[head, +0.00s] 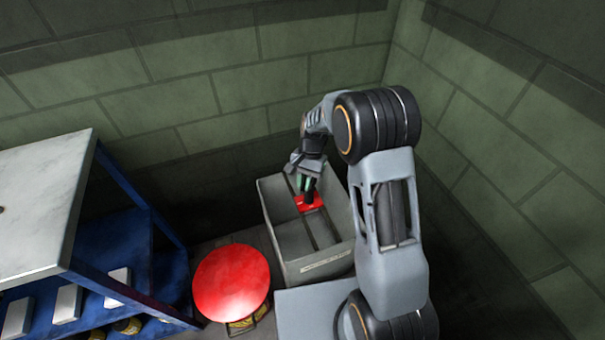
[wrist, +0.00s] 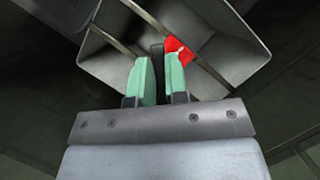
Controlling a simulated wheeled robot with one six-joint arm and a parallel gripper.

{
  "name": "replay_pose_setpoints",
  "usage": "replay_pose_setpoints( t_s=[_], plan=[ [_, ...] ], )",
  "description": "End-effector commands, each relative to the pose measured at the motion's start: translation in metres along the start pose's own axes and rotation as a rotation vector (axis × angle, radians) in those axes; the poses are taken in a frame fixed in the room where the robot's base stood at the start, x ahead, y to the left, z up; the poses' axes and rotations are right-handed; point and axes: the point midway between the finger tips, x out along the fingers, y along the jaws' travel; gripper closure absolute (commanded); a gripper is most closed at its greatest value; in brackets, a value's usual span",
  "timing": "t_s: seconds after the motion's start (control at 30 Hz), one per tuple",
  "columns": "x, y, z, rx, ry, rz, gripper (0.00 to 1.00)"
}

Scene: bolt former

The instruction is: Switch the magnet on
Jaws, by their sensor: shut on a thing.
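The magnet shows as a red body (head: 311,203) with an upright dark handle, at the open top of a grey bin (head: 330,263). In the wrist view its red body (wrist: 174,46), with a small white mark, is partly hidden behind the right finger. My gripper (head: 307,185) comes down on it from above. In the wrist view the green-padded fingers of my gripper (wrist: 158,62) are close together, with the dark handle between them. Whether the red body rests on the bin's crossbars or hangs just over them I cannot tell. The handle's switch position cannot be made out.
Two thin bars cross the bin's top. A round red stool (head: 231,283) stands at the bin's left. A blue bench with a pale top (head: 40,215) and pale blocks on its shelf is farther left. Green block walls close in behind and at right.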

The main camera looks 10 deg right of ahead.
Motion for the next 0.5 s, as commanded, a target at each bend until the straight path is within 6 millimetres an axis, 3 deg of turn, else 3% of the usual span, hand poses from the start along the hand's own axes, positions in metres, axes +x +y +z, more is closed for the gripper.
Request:
replay_pose_setpoints(
  t_s=[0.5],
  plan=[
    [-0.004,0.017,-0.003,-0.431,0.001,0.179,1.00]
  ],
)
